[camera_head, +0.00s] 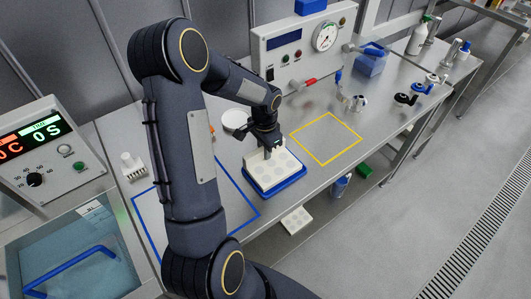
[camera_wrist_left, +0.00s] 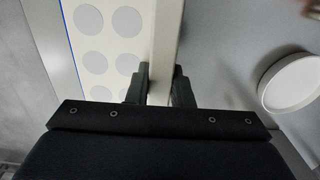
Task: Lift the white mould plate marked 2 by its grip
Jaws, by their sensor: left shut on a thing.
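A white mould plate (camera_head: 285,166) with round cavities is at a blue tray (camera_head: 278,188) on the steel table. I cannot read its number, nor tell whether it rests in the tray or is slightly above it. My left gripper (camera_head: 268,153) is over the plate's far left side. In the left wrist view my left gripper (camera_wrist_left: 160,84) is shut on a pale upright grip (camera_wrist_left: 165,45), one finger on each side, beside the plate's grey round cavities (camera_wrist_left: 96,63). My right gripper is not in view.
A white round dish (camera_head: 234,119) stands behind the tray. A yellow outlined square (camera_head: 326,139) to the right is empty. A grey gauge box (camera_head: 300,45) stands at the back. A water bath (camera_head: 75,262) is at the front left. Another white plate (camera_head: 296,219) lies below the table.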

